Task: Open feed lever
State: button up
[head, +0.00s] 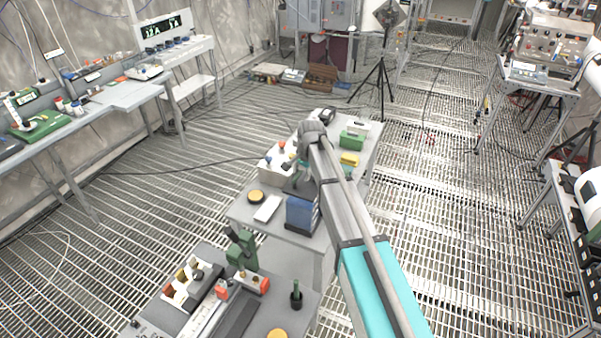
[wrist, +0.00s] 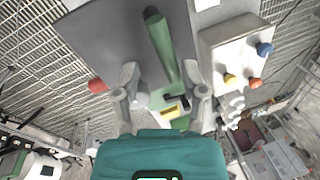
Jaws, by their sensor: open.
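A green lever (wrist: 162,45) with a dark rounded end stands out in the wrist view, and I take it to be the feed lever. It rises from a green base (wrist: 181,123) with a yellow and black marking. My gripper (wrist: 162,82) is open, with one finger on each side of the lever's lower part. I see no clear contact between fingers and lever. In the head view my gripper (head: 303,178) is over the middle table, and my arm hides most of the lever there.
A white box (wrist: 238,43) with blue, yellow and red knobs is right of the lever. A red knob (wrist: 97,86) is at left. In the head view, a blue box (head: 301,215) and a white block (head: 267,208) stand close by. Grated floor lies open around the table.

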jog(key=m, duration=0.2)
jog(key=s+m, duration=0.1)
jog(key=shift+d+m+t+h, duration=0.3)
jog(key=shift+d+m, duration=0.1)
jog(key=m, duration=0.1)
jog(key=s+m, duration=0.1)
jog(key=m, duration=0.1)
jog(key=shift+d+r+m+h, duration=0.1)
jog(key=shift+d+m+h, duration=0.05)
jog(key=shift+m+h, duration=0.15)
notch_tip(320, 180, up, 14)
jog(key=s+p, duration=0.3)
jog(key=p, duration=1.1)
jog(key=s+d+f+n+b, duration=0.5)
jog(key=s+d+f+b, duration=0.3)
jog(key=f+b, duration=0.3)
jog(key=s+d+f+n+g+b, duration=0.1)
jog(key=s+d+f+n+b, duration=0.5)
jog(key=s+d+f+b, duration=0.2)
notch_tip(320, 180, down, 4)
jog(key=d+b, duration=0.2)
jog(key=b, duration=0.2)
jog(key=shift+s+d+f+h, duration=0.2)
jog(key=shift+d+h, duration=0.1)
jog(key=shift+d, duration=0.1)
jog(key=s+d+n, duration=0.3)
jog(key=s+d, duration=0.1)
jog(key=s, duration=0.2)
jog(key=shift+n+g, duration=0.3)
jog(key=shift+g, duration=0.1)
